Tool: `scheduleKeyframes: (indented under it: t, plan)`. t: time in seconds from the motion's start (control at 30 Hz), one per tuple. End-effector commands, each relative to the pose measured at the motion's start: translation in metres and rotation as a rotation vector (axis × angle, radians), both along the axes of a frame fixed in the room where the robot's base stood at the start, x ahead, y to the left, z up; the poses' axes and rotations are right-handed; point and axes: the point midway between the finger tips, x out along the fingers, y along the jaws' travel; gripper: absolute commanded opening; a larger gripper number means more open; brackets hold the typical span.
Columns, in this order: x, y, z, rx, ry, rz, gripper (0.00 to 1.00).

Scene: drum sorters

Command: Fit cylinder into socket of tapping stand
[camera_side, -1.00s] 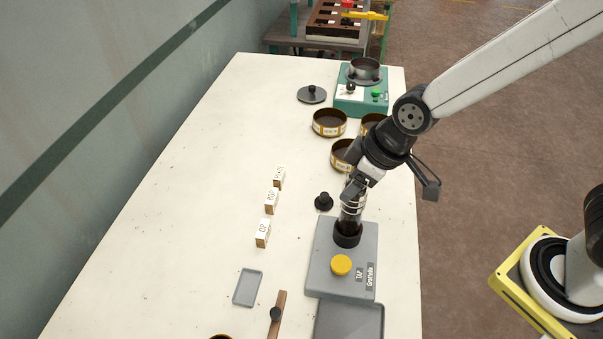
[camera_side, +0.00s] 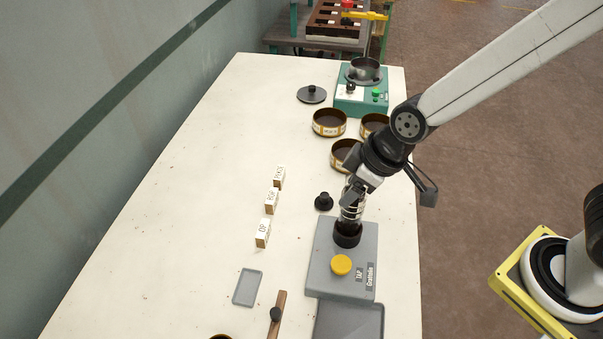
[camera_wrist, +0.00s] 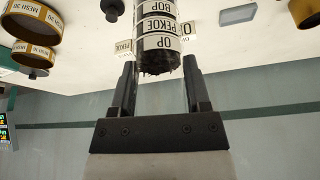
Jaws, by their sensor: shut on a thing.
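My gripper (camera_side: 356,190) is shut on a clear cylinder (camera_side: 351,212) near its upper part. The cylinder is about upright, with its lower end at the black socket (camera_side: 347,236) of the grey tapping stand (camera_side: 325,278). I cannot tell how deep the lower end sits in the socket. In the wrist view my gripper (camera_wrist: 159,85) has one finger on each side of the cylinder (camera_wrist: 158,30). White bands marked BOP, PEKOE and OP show on the cylinder, with dark matter at the end near the gripper. A yellow button (camera_side: 341,265) is on the stand.
A black knobbed piece (camera_side: 324,201) stands just left of the stand. Label blocks (camera_side: 271,201), a small grey tray (camera_side: 247,287), round sieves (camera_side: 329,122) and a green machine (camera_side: 362,98) are on the table. The table's left middle is clear.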

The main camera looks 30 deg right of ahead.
Motion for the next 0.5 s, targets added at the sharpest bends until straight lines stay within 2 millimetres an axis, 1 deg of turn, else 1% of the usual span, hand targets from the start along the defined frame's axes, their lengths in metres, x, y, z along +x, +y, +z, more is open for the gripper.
scheduleKeyframes:
  t: [0.37,0.4,0.47,0.5]
  plan:
    - [0.0,-0.0001,-0.0051,-0.001,-0.001,0.0,0.0]
    - [0.0,-0.0001,-0.0052,0.0,-0.001,0.0,0.67]
    - [0.0001,-0.0001,-0.0051,0.0,-0.001,0.0,0.86]
    - [0.0001,-0.0001,-0.0051,0.0,-0.001,0.0,0.99]
